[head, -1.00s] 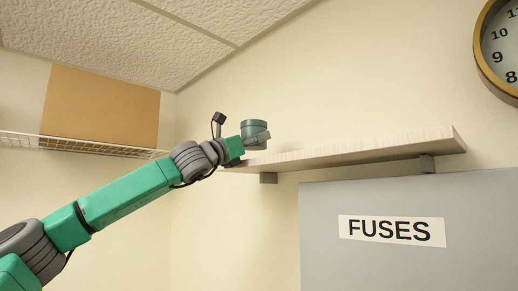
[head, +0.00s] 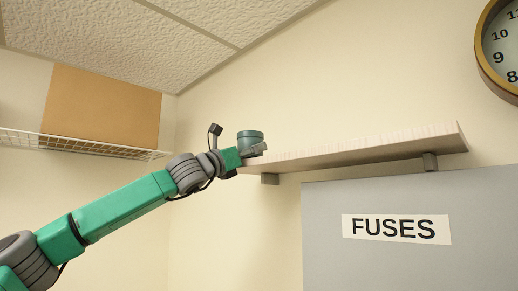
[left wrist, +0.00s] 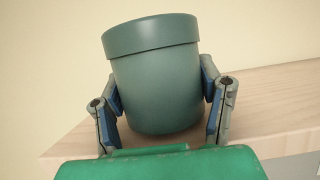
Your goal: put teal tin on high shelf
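The teal tin (head: 250,138) is at the left end of the high shelf (head: 360,148), lid up. In the left wrist view the tin (left wrist: 158,85) leans slightly in the picture, with its base over the wooden shelf top (left wrist: 265,105). It looks to be resting there, but the base is partly hidden by my gripper. My left gripper (head: 256,150) is at the tin's lower part. Its two fingers (left wrist: 162,105) lie against both sides of the tin in the left wrist view. My right gripper is in neither view.
A grey fuse box (head: 330,260) labelled FUSES is below the shelf. A wall clock (head: 503,50) hangs at upper right. A cardboard box (head: 100,110) sits on a wire rack (head: 80,146) at left. The shelf is clear to the tin's right.

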